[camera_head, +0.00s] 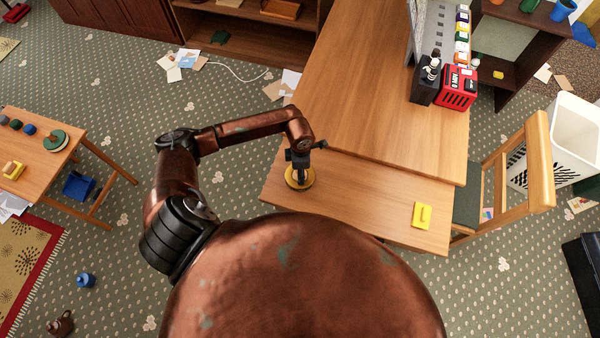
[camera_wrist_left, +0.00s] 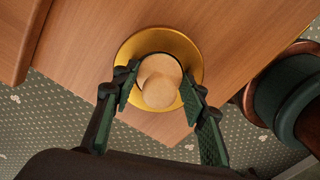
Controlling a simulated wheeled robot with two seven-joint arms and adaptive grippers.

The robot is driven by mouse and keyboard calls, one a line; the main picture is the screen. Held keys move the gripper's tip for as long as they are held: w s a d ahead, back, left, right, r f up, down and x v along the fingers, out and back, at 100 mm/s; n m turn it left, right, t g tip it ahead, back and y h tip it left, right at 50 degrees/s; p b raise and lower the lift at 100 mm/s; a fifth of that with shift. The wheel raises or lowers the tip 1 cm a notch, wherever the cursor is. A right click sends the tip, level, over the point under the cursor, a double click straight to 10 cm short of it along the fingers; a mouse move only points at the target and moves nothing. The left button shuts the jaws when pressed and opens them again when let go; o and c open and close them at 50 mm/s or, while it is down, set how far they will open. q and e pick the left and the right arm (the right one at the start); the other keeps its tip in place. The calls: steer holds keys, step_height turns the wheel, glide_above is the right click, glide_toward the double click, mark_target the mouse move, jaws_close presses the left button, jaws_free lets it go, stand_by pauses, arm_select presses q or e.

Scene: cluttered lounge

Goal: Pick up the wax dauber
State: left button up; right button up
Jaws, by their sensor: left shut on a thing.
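The wax dauber (camera_wrist_left: 190,47) has a round yellow disc and a pale wooden knob, seen from above in the left wrist view. In the head view its yellow disc (camera_head: 305,183) shows near the left end of the wooden desk's front part (camera_head: 365,195). My left gripper (camera_wrist_left: 160,88) points down with its two green fingers on either side of the knob, shut on it. In the head view the left gripper (camera_head: 299,166) covers the knob. I cannot tell whether the disc touches the desk or is just above it. My right gripper is not in view.
A yellow block with a handle (camera_head: 423,214) lies on the desk at the right. A red crate (camera_head: 457,88) and a black bottle (camera_head: 427,80) stand farther back. A wooden chair (camera_head: 520,175) is at the right. The desk's middle is clear.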

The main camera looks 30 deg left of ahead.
arm_select(q)
steer(key=shift+s+a+f, duration=0.15)
steer(key=shift+a, duration=0.05)
steer(key=shift+r, duration=0.3)
step_height(320, 180, up, 2)
steer(key=shift+r, duration=0.15)
steer(key=s+d+r, duration=0.2)
steer(key=d+r, duration=0.8)
steer(key=d, duration=0.4)
steer(key=shift+s+b, duration=0.25)
steer(key=shift+b, duration=0.1)
steer(key=o, duration=0.6)
steer(key=c, duration=0.5)
